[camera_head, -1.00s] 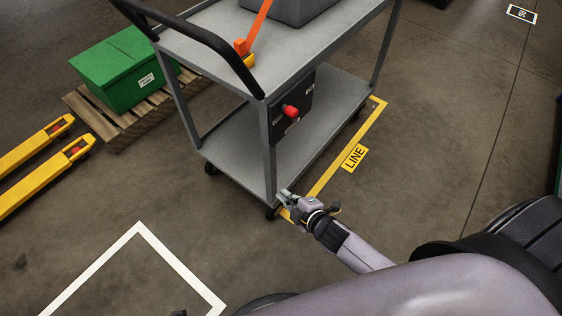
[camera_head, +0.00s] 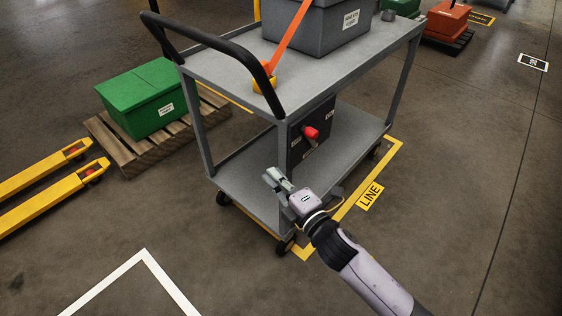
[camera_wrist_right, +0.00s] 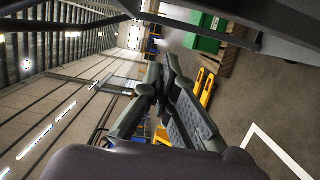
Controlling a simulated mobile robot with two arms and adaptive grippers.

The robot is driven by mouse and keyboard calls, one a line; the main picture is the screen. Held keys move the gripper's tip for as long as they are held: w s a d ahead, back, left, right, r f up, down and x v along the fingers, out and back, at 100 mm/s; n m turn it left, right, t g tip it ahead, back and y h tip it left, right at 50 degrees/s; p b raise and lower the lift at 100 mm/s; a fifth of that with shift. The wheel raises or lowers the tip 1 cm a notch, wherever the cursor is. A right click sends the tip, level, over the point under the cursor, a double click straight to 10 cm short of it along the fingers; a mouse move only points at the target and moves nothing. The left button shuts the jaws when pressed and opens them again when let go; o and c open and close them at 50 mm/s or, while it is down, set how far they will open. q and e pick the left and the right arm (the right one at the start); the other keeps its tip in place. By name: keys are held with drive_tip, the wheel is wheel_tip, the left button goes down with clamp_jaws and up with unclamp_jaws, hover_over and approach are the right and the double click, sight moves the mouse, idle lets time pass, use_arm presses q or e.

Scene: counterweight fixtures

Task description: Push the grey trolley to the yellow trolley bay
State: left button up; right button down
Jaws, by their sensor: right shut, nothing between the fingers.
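The grey trolley (camera_head: 240,180) stands on its wheels in the middle of the head view, with a black push handle (camera_head: 232,57) at its near left end. A yellow floor outline (camera_head: 370,194) marked LINE runs along the trolley's right side; I cannot tell whether it is the trolley bay. My right gripper (camera_head: 272,178) is shut and empty, in front of the trolley's near end by the lower shelf. Contact with the trolley cannot be told. The closed fingers also show in the right wrist view (camera_wrist_right: 163,72). My left gripper is not in view.
A grey box (camera_head: 318,30) with an orange strap sits on the top shelf. A red knob (camera_head: 311,132) is on a black panel. A green box (camera_head: 140,97) on a pallet and yellow forks (camera_head: 50,185) stand left. Floor right of the outline is clear.

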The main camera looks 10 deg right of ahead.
sight(281, 161)
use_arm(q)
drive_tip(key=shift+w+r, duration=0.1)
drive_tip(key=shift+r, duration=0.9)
use_arm(e)
drive_tip(key=shift+w+d, duration=0.35)
drive_tip(key=shift+w, duration=0.45)
drive_tip(key=shift+w+d, duration=0.35)
drive_tip(key=shift+w, duration=0.5)
drive_tip(key=shift+w+d, duration=0.35)
drive_tip(key=shift+w, duration=0.45)
